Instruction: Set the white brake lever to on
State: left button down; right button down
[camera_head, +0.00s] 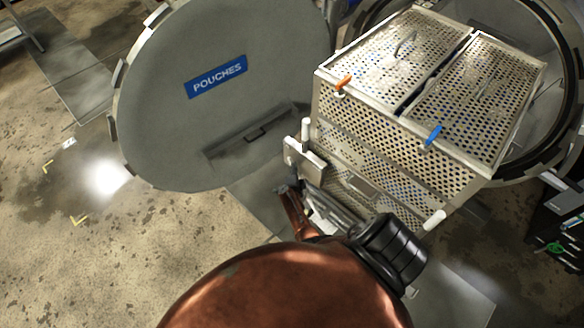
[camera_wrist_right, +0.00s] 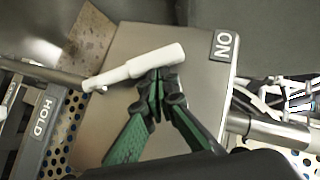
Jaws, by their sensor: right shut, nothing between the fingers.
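The white brake lever (camera_wrist_right: 135,68) lies across a grey plate (camera_wrist_right: 195,100) in the right wrist view. Its thick grip end points right towards the ON label (camera_wrist_right: 223,46), with a gap between them. Its thin end is at the left, near the HOLD label (camera_wrist_right: 41,118). My right gripper (camera_wrist_right: 157,82) is shut and empty, with its green fingertips against or just beside the lever's lower edge; I cannot tell whether they touch. In the head view my right gripper (camera_head: 285,190) is partly hidden beside the trolley. My left gripper is not in view.
Metal bars flank the plate in the wrist view. Floor at left is clear.

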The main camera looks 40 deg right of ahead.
jog(key=shift+w+a+f, duration=0.1)
jog(key=shift+w, duration=0.5)
dwell(0.3)
